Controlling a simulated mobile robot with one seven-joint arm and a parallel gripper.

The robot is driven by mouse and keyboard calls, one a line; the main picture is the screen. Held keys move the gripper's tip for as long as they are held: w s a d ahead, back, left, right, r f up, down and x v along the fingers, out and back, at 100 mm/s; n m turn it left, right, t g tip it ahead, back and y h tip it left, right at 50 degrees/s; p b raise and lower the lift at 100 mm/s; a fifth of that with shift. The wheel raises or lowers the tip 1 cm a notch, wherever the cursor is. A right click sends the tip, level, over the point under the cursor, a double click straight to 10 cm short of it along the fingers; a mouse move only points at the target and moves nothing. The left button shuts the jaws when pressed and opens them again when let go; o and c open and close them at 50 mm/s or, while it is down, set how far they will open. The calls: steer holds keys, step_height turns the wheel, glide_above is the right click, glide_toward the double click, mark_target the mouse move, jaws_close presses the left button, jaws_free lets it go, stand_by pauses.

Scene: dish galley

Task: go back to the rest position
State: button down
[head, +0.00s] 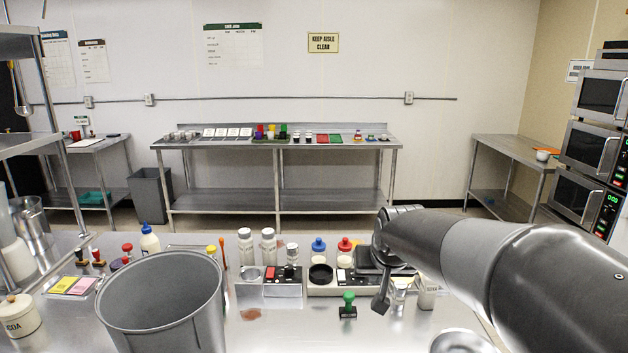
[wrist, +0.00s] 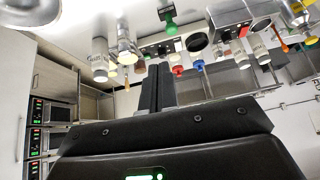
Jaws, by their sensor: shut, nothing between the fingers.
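My gripper (head: 381,303) is shut and empty. My arm reaches in from the right edge and hides part of the counter. In the wrist view the dark fingers of my gripper (wrist: 157,72) are together, with nothing between them. The scene looks upside down there, and the green stamp (wrist: 170,24) shows near the top.
A large grey bin (head: 160,300) stands at the counter's front left. White shakers (head: 268,246), blue- and red-topped bottles (head: 319,252) and a black-and-red control box (head: 283,280) crowd the middle. A back table (head: 280,147) and stacked ovens (head: 592,155) stand beyond.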

steer(key=s+d+f+g, duration=0.1)
steer(key=s+d, duration=0.1)
steer(key=s, duration=2.1)
steer(key=shift+s+f, duration=0.3)
steer(key=shift+s, duration=0.05)
